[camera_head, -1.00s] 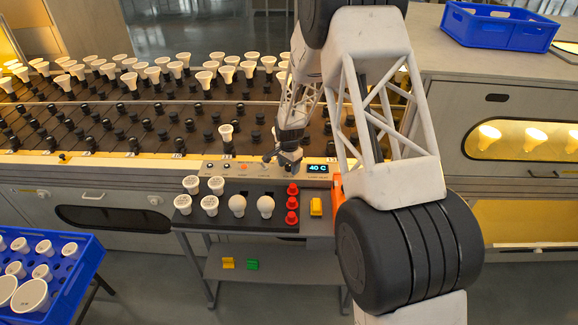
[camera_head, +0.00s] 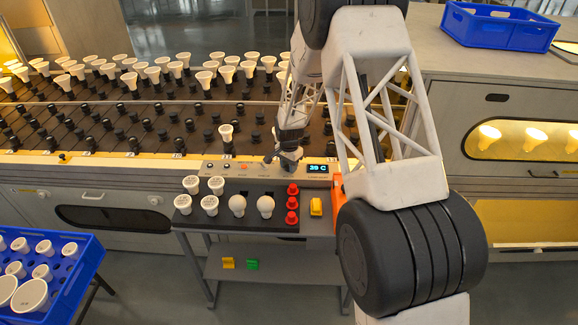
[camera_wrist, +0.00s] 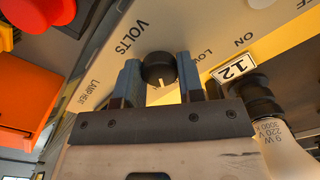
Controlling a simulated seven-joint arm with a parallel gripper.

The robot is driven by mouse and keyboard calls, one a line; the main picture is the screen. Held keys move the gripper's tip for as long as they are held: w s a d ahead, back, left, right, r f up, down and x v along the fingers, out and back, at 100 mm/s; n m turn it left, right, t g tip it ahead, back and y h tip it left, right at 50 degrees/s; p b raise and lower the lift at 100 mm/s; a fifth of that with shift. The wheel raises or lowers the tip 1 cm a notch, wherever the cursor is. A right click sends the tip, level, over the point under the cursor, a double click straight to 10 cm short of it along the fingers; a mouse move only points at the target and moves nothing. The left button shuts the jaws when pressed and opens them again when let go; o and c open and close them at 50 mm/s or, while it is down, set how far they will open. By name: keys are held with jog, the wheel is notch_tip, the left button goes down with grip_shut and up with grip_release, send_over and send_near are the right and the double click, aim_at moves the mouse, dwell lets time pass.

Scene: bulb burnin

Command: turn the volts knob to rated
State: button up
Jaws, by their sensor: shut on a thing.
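The volts knob (camera_wrist: 159,69) is a black round dial with a pale pointer line, below the word VOLTS on the pale control panel (camera_wrist: 185,28) in the wrist view. My gripper (camera_wrist: 160,82) is at the knob, its two blue-grey fingers on either side of it, shut on it. The pointer line faces down toward the gripper body in that view. Part of the word LOW shows to the right of the knob; a "rated" mark is not visible. In the head view my gripper (camera_head: 290,158) is at the panel, left of the display (camera_head: 318,168) reading 39 C, and hides the knob.
A bulb (camera_wrist: 285,140) in a black socket sits right of my gripper, close by. An orange part (camera_wrist: 35,95) is at the left in the wrist view.

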jog(key=n, duration=0.6)
jog(key=shift+n, duration=0.4)
dwell(0.4)
jog(key=o, duration=0.9)
jog(key=shift+r, duration=0.1)
jog(key=shift+r, duration=3.85)
